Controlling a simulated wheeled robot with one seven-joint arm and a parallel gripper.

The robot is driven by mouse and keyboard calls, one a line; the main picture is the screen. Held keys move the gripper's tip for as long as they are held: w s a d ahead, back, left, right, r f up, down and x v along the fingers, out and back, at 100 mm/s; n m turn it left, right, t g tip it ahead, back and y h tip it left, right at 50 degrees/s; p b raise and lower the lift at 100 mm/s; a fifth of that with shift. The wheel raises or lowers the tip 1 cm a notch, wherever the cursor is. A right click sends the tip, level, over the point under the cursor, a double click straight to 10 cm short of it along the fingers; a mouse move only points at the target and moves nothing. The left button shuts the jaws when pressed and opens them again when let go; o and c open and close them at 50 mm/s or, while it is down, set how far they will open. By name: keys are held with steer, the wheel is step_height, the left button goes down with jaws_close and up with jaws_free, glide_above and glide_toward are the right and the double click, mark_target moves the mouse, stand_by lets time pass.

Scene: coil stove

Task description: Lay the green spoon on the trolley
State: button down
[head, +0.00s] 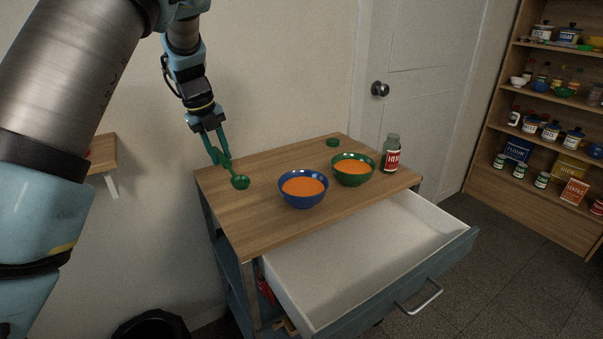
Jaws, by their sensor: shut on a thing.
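My gripper (214,143) is shut on the green spoon (240,182) at the left side of the trolley. The spoon's handle runs up into the jaws and its round bowl hangs lower right. The spoon shows in front of the left part of the wooden trolley top (243,222). I cannot tell whether the spoon's bowl touches the top or is a little above it.
A blue bowl (303,202) and a green bowl (352,181), both with orange contents, stand on the trolley. A herb jar (391,154) and a green lid (333,142) are behind. The trolley's drawer (375,255) is open and empty. The top's front left is clear.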

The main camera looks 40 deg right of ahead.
steer(key=shift+s+d+f+m, duration=0.1)
steer(key=shift+d+f+m, duration=0.15)
steer(key=shift+d+m, duration=0.05)
step_height(320, 180, down, 9)
steer(key=shift+f+p, duration=0.1)
steer(key=shift+p, duration=0.65)
steer(key=c, duration=0.6)
jaws_free()
steer(key=shift+c, duration=0.2)
step_height(320, 180, up, 12)
steer(key=a+b, duration=0.1)
steer(key=a, duration=0.1)
steer(key=shift+a, duration=0.15)
steer(key=shift+f, duration=0.1)
